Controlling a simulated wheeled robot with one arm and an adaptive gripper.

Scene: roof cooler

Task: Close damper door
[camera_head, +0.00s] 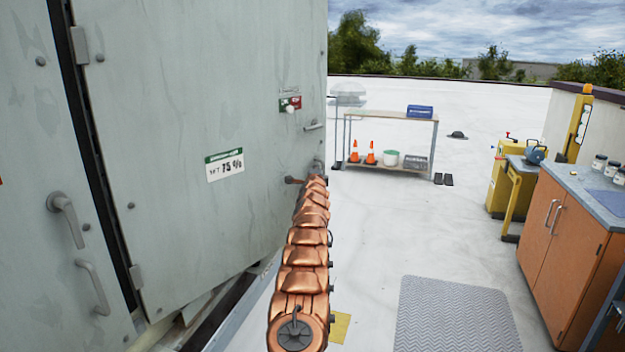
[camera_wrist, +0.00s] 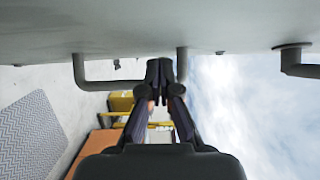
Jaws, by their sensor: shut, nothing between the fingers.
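The damper door (camera_head: 200,110) is a large pale grey panel with hinges on its left side and a white-and-green label (camera_head: 224,164). Its lower edge stands out over a base frame, so it looks at least partly open. It fills the top of the wrist view (camera_wrist: 230,20). A grey bar handle (camera_wrist: 105,85) sticks out from the door there. My gripper (camera_wrist: 160,72) is shut and empty, its tips at the bar between the handle's two posts. Whether they touch the bar is unclear. In the head view my copper arm hides most of the gripper at the door's right edge.
A grey panel with handles (camera_head: 65,215) stands left of the door. A shelf cart (camera_head: 390,117) holds cones and a bucket behind. An orange cabinet (camera_head: 565,230) and a yellow machine (camera_head: 507,183) stand at right. Open floor surrounds a grey mat (camera_head: 455,315).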

